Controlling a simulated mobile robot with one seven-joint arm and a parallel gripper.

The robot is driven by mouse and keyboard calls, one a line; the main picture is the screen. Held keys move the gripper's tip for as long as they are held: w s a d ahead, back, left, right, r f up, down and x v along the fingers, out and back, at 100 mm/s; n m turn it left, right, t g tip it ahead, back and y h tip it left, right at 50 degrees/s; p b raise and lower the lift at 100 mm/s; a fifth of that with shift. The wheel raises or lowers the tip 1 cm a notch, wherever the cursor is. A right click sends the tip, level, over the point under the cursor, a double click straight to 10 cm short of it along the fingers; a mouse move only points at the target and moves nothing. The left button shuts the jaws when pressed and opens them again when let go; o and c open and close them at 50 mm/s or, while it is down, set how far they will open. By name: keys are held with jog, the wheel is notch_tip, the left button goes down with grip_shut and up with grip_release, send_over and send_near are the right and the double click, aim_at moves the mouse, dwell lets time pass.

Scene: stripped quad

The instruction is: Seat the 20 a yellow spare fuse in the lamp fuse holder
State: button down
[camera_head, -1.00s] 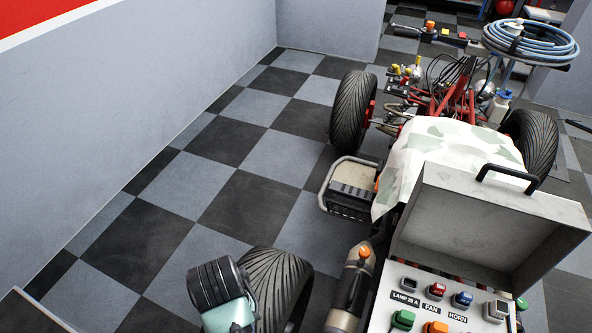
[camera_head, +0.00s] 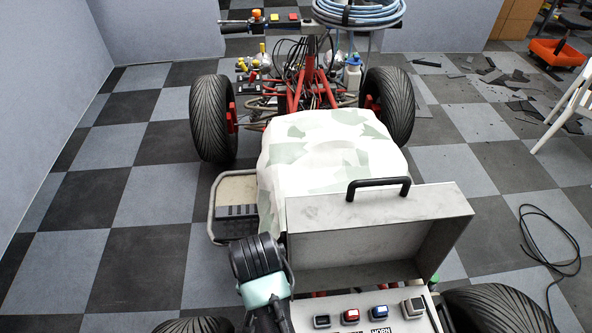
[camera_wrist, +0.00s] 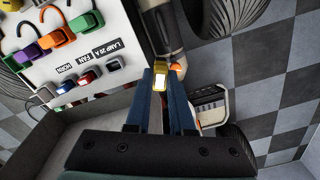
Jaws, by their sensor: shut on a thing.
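The yellow fuse (camera_wrist: 160,76) is held between the tips of my gripper (camera_wrist: 161,88), seen in the wrist view. My gripper is shut on it, beside the fuse panel and apart from it. In the head view only my wrist shows, left of the box, and the fingertips are hidden. The lamp fuse holder (camera_wrist: 117,65) is a small dark socket by the LAMP label, nearest the gripper in its row; it looks empty. It also shows in the head view (camera_head: 322,321), at the lower edge.
The red fan fuse (camera_wrist: 88,77) and blue horn fuse (camera_wrist: 68,83) sit beside the lamp holder. Green (camera_wrist: 84,22) and orange (camera_wrist: 56,38) relays with cables stand past the labels. The raised box lid (camera_head: 380,228) stands behind the panel. A dark cylinder with an orange part lies beside the box.

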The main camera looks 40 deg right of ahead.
jog(key=s+d+f+m, duration=0.2)
jog(key=s+d+m, duration=0.4)
jog(key=d+m, duration=0.55)
jog(key=shift+m, duration=0.75)
jog(key=f, duration=0.3)
jog(key=a+f, duration=0.1)
jog(key=f, duration=0.2)
jog(key=f+b, duration=0.1)
jog(key=f, duration=0.2)
jog(key=shift+a+f, duration=0.15)
jog(key=shift+f, duration=0.1)
jog(key=c, duration=0.8)
grip_release()
notch_tip(320, 180, up, 12)
jog(key=shift+r+p, duration=0.15)
jog(key=shift+p, duration=0.4)
